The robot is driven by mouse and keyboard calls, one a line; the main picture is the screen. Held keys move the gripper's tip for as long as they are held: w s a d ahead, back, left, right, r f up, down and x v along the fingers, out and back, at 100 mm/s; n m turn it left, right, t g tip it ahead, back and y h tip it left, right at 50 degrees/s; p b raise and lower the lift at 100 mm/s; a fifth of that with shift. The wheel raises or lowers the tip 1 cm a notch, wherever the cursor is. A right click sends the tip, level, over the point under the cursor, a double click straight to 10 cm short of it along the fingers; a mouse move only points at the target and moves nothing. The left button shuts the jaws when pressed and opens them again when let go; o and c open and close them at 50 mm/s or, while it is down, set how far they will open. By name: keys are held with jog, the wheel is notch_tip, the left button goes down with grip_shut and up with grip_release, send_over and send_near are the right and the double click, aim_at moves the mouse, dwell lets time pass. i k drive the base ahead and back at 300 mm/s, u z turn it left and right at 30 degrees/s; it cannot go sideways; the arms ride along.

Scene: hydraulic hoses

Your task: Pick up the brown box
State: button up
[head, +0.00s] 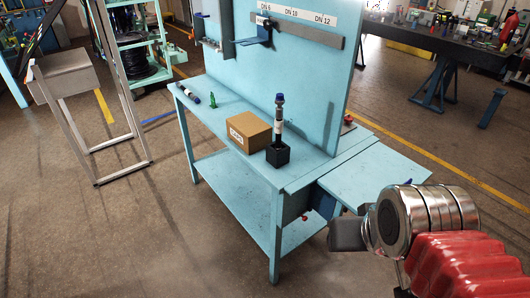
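The brown box (252,128) with a white label on its front sits on the top of a light blue workbench (228,168). It stands just left of a small black block holding an upright dark hose piece. The end of my arm is at the lower right, in front of the bench and well apart from the box. A dark grey part that looks like my gripper (348,235) sticks out to the left of the silver joint. Its fingers cannot be made out.
The black block (278,154) with the upright hose (279,115) is close to the box's right side. A green item (216,98) and another hose piece (190,93) lie farther left. A blue back panel (300,75) rises behind the box. The bench front is clear.

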aim_at(250, 131)
jog(key=k, duration=0.65)
jog(key=u, duration=0.25)
jog(key=i, duration=0.4)
jog(key=u, duration=0.65)
jog(key=i, duration=0.6)
jog(key=u, duration=0.85)
jog(key=i, duration=2.25)
jog(key=z, duration=0.1)
